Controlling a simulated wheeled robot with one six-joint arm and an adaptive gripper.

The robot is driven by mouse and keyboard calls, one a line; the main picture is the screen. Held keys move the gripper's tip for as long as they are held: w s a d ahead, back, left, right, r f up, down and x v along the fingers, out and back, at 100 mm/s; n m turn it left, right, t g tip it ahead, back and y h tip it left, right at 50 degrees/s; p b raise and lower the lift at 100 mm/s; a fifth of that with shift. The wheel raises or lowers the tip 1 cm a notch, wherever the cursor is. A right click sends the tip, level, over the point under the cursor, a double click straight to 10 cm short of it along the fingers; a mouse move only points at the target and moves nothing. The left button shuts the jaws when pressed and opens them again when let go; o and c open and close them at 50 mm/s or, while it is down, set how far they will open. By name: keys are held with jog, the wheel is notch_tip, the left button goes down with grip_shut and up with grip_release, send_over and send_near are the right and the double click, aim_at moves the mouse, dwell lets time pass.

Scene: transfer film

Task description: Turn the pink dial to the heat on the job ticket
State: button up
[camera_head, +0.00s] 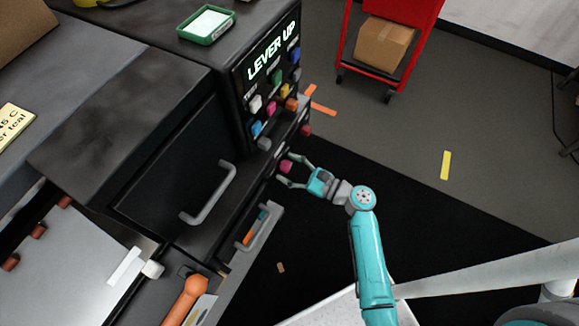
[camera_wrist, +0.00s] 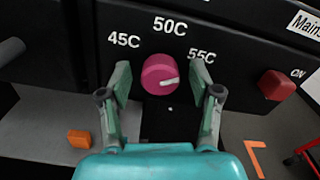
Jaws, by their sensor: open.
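The pink dial (camera_wrist: 160,76) sits on the dark machine front below the labels 45C, 50C and 55C. Its white mark points right and slightly up, on the 55C side. The dial also shows in the head view (camera_head: 286,167). My gripper (camera_wrist: 162,82) is open, with one finger on each side of the dial; I cannot tell whether either finger touches it. In the head view my gripper (camera_head: 289,171) reaches the machine from the right. A cream ticket (camera_head: 14,127) at the left edge is cut off; "5 C" and "er teal" can be read, the first digit is unclear.
A red knob (camera_wrist: 277,85) marked ON is right of the dial. A display reading LEVER UP (camera_head: 271,52) stands above colored buttons. A grey handle (camera_head: 208,196) juts out left of my gripper. A red cart (camera_head: 390,40) stands at the back. The floor to the right is mostly clear.

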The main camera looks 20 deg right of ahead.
jog(key=c, duration=1.1)
jog(key=shift+c, duration=0.2)
jog(key=shift+n, duration=0.4)
jog(key=n, duration=0.4)
jog(key=shift+n, duration=0.4)
jog(key=n, duration=1.2)
jog(key=shift+f+n, duration=0.1)
jog(key=shift+n, duration=0.3)
jog(key=n, duration=0.5)
jog(key=shift+f+n, duration=0.1)
jog(key=shift+n, duration=0.3)
